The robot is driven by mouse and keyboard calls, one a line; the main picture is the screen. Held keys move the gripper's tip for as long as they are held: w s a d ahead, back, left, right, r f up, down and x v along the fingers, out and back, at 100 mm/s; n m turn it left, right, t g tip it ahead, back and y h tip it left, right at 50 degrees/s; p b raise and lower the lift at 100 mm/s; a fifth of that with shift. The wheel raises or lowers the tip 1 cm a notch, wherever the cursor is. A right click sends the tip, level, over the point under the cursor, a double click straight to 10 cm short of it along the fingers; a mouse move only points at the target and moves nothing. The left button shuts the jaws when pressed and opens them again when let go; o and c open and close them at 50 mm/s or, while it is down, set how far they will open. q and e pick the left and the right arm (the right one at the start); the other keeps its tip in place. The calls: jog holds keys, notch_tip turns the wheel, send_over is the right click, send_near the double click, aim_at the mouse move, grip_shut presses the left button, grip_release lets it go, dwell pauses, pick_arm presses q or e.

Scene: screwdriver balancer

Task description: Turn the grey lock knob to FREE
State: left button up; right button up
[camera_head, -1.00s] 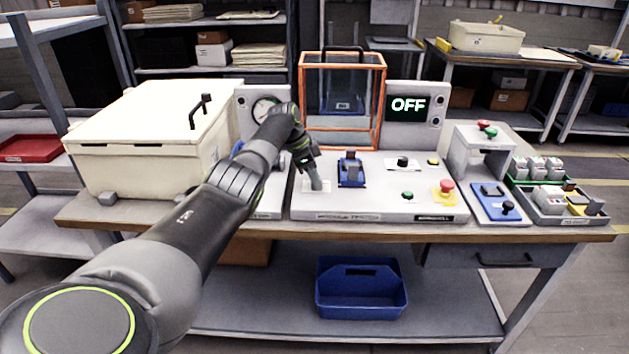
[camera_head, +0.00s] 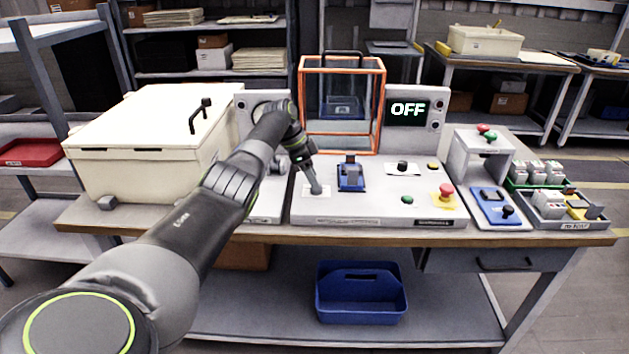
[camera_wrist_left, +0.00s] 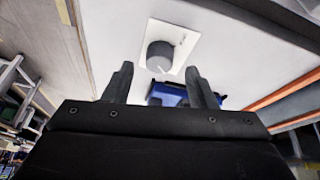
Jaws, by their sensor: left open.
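The grey lock knob (camera_wrist_left: 160,56) is a round knob with a pale pointer line. It sits on a white plate (camera_wrist_left: 178,35) on the light panel in the left wrist view. My left gripper (camera_wrist_left: 159,82) is open, with one finger toward each side of the knob and the knob just beyond the tips. No contact shows. In the head view the left gripper (camera_head: 314,184) points down at the plate (camera_head: 307,192), and its fingers and the knob are hard to tell apart. The plate's lettering is too small to read. My right gripper is not in view.
A blue device (camera_head: 350,174) stands close right of the plate; it also shows beyond the fingers in the wrist view (camera_wrist_left: 168,95). An orange-framed clear guard (camera_head: 378,110) stands behind. A display (camera_head: 407,108) reads OFF. A red button (camera_head: 446,189) is at the panel's right.

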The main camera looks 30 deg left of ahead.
pick_arm(q)
jog(key=v, duration=1.5)
jog(key=shift+b, duration=0.3)
jog(key=shift+s+r, duration=0.1)
